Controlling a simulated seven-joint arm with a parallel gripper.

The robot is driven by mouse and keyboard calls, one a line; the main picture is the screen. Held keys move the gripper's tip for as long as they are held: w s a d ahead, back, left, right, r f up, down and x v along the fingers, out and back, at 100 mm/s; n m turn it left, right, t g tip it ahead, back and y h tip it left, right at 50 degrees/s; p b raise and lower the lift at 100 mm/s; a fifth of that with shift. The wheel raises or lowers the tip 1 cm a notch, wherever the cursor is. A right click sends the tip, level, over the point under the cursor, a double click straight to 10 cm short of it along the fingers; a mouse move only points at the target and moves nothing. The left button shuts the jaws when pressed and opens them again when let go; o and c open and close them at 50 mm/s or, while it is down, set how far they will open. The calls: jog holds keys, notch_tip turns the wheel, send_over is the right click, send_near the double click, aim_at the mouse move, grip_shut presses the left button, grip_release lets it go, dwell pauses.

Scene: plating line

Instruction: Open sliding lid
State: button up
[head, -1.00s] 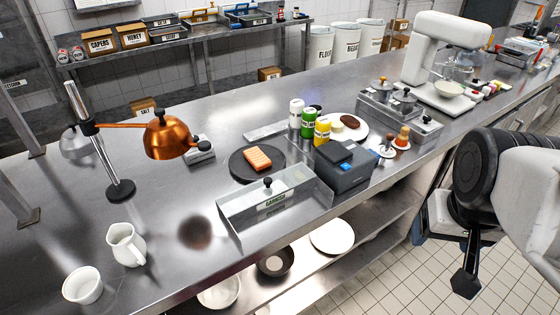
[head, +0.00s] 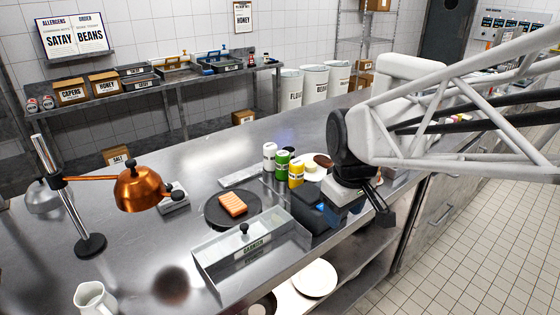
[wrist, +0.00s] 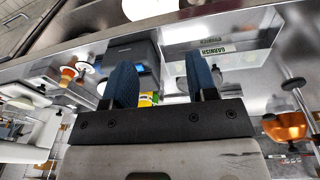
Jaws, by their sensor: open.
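The garnish box (head: 212,276) is a shallow metal box near the counter's front edge, labelled GARNISH. Its lid carries a small black knob (head: 244,229), upright behind the label. The garnish box also shows at the upper right in the wrist view (wrist: 228,58), beyond my right-hand finger. My gripper (head: 378,205) is to the right of the box, above the counter's front edge and apart from the box. In the wrist view my gripper (wrist: 161,75) has two blue-dark fingers spread wide with nothing between them. I cannot tell how far the lid covers the box.
A dark printer-like box (head: 310,207) stands right of the garnish box, close to my gripper. Behind are a round black board (head: 215,213) and several bottles, including a green one (head: 282,166). A copper lamp (head: 139,190) stands left.

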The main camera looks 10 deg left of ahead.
jog(key=w+a+f+n, duration=0.3)
jog(key=w+a+n, duration=0.25)
jog(key=a, duration=0.45)
jog(key=n+g, duration=0.1)
jog(key=n, duration=0.4)
send_over(244, 225)
jog(key=shift+m, duration=0.25)
notch_tip(244, 225, down, 5)
jog(key=shift+f, duration=0.1)
jog(key=shift+f, duration=3.8)
grip_shut()
